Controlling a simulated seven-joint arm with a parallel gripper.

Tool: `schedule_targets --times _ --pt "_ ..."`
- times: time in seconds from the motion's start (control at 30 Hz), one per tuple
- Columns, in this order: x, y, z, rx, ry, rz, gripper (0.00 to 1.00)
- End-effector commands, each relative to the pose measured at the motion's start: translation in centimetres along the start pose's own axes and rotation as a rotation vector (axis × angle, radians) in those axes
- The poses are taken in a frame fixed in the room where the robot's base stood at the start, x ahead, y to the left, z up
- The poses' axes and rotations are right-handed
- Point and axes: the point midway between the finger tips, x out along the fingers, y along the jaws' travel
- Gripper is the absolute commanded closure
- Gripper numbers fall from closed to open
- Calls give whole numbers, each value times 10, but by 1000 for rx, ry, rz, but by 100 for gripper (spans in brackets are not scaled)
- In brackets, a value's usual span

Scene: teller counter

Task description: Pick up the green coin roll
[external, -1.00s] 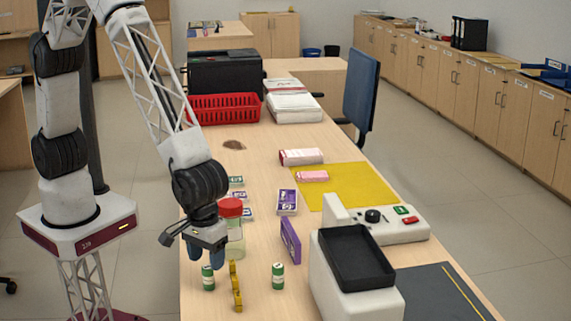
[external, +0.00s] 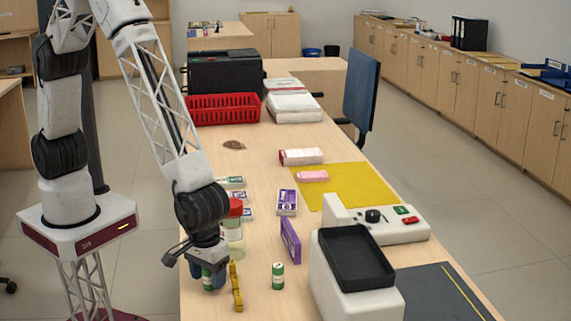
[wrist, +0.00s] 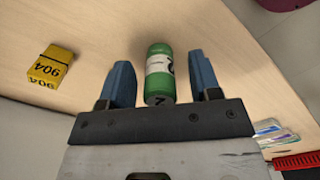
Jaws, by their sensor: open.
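A green coin roll (wrist: 160,62) with a white label lies between my gripper's two blue fingers in the wrist view. My gripper (wrist: 163,76) is open, with a finger on each side of the roll and visible gaps between. In the external view my gripper (external: 206,279) is low over the near left edge of the counter, and its fingers mostly hide this roll. A second green coin roll (external: 278,276) stands upright to the right, apart from the gripper.
Yellow blocks (external: 236,287) stand just right of my gripper; one yellow block (wrist: 51,66) shows in the wrist view. A red-lidded jar (external: 236,208) is close behind. A purple pack (external: 291,240) and a white machine with a black tray (external: 355,257) stand further right.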

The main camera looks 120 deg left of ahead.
Motion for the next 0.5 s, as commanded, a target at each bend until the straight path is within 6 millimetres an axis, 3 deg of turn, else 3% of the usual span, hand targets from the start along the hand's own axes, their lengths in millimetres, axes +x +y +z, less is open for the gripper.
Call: schedule_targets --times 0.5 --pt "0 0 0 0 0 0 44"
